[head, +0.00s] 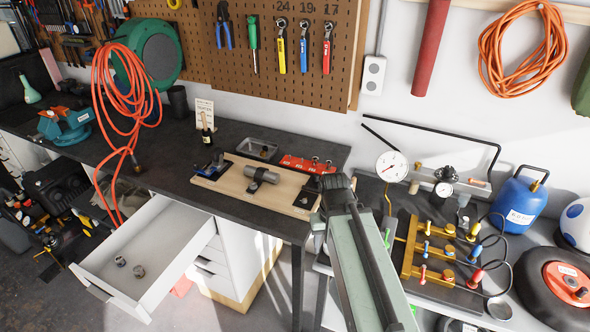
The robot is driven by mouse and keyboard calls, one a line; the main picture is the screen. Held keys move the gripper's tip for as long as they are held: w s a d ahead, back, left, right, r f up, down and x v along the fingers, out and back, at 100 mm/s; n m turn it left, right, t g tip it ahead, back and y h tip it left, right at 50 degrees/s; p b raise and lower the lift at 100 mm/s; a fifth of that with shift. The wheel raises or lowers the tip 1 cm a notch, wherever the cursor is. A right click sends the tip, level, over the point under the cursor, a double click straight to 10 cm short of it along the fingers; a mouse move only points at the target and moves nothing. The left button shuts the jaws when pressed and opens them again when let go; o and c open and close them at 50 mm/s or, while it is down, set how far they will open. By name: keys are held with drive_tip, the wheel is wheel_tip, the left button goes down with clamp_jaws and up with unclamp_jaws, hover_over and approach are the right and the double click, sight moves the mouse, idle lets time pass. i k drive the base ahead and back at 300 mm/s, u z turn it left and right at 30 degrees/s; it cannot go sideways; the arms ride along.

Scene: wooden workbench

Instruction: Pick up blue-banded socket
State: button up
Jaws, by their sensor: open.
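Two small grey metal sockets lie in the open white drawer (165,242), one on the left (120,261) and one on the right (139,271). A red socket rail (296,162) on the dark bench holds several small metal pieces. Band colours are too small to make out, so I cannot tell which socket is the blue-banded one. My gripper (336,183) is open at the bench's right end, just right of the wooden board and well right of the drawer. My arm partly hides its fingers.
A wooden board (232,185) with a grey cylinder (262,174) lies on the bench, with a metal tray (244,146) behind it. An orange hose (128,95) hangs near the drawer. A brass manifold (408,262) stands on the right bench beside my arm.

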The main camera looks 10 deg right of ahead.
sight(120, 262)
drive_tip(key=u, duration=1.1)
drive_tip(key=k, duration=0.45)
drive_tip(key=u, duration=0.45)
drive_tip(key=i, duration=0.5)
drive_tip(key=z, duration=0.05)
drive_tip(key=k, duration=0.5)
drive_tip(key=z, duration=0.55)
drive_tip(key=i, duration=1.25)
drive_tip(key=u, duration=0.05)
